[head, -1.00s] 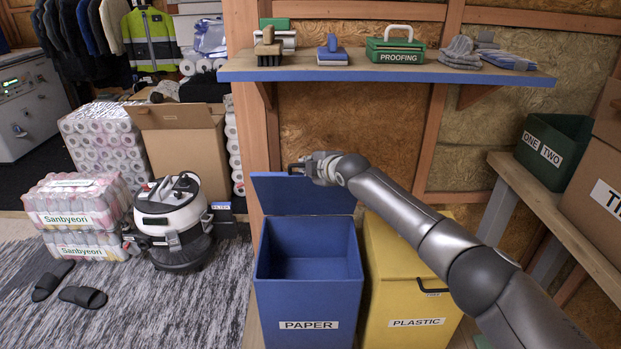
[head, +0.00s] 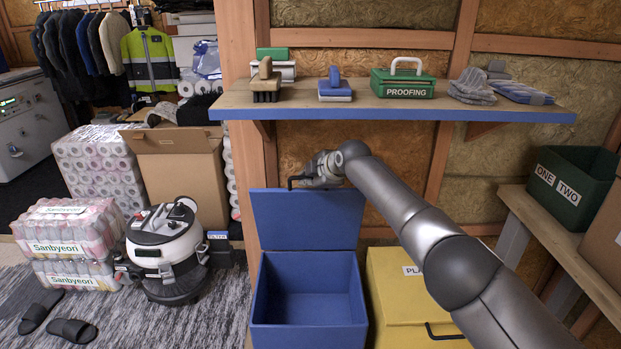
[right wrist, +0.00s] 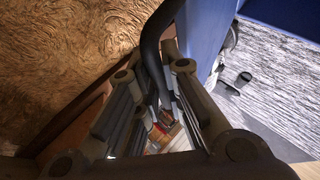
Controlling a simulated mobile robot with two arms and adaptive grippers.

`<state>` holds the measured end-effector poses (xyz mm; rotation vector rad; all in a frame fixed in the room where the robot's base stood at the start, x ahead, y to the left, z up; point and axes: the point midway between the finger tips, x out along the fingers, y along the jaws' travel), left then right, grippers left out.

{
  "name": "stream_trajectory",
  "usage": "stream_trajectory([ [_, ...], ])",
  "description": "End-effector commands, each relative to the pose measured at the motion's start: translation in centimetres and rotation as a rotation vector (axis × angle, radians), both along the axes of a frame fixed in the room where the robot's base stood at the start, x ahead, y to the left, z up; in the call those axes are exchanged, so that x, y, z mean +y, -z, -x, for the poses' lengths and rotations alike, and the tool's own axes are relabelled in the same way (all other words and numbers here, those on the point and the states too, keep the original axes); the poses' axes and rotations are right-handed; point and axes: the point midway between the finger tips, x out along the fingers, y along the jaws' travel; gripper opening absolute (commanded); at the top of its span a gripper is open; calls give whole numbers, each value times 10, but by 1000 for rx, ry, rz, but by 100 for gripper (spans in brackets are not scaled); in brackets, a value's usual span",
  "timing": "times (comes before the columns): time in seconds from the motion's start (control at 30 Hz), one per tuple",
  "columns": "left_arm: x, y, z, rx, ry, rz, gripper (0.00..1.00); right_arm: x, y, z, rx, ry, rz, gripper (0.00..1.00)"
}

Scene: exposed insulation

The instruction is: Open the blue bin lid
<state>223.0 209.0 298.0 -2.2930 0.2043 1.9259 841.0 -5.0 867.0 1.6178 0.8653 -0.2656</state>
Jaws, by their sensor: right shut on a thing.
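The blue bin (head: 309,338) stands below the shelf, its dark blue inside in view. Its blue lid (head: 305,218) stands raised, close to upright, at the bin's back edge. My right gripper (head: 308,177) is at the lid's top edge, shut on the lid's dark handle (head: 293,181). In the right wrist view the dark handle (right wrist: 152,50) passes between the fingers (right wrist: 165,105), with the blue lid (right wrist: 203,35) beside them. My left gripper is not in view.
A yellow bin (head: 390,310) with its lid down stands right of the blue bin, partly behind my right arm. A blue-edged shelf (head: 400,112) with brushes and a green box (head: 403,82) is above the gripper. A vacuum cleaner (head: 165,250) stands at the left.

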Motion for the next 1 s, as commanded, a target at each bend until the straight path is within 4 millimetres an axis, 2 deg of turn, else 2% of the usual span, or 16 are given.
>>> stream_trajectory([
  [0.17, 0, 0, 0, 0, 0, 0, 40, 0, 1, 0, 2, 0, 1, 0],
  [0.2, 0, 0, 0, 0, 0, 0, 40, 0, 1, 0, 2, 0, 1, 11],
  [0.37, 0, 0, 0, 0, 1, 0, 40, 0, 1, 0, 1, 0, 1, 31],
  [0.77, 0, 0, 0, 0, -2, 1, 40, -1, -1, 1, -1, 0, 0, 32],
  [1.0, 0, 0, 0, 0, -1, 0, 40, -6, -9, 7, -2, -2, -2, 32],
])
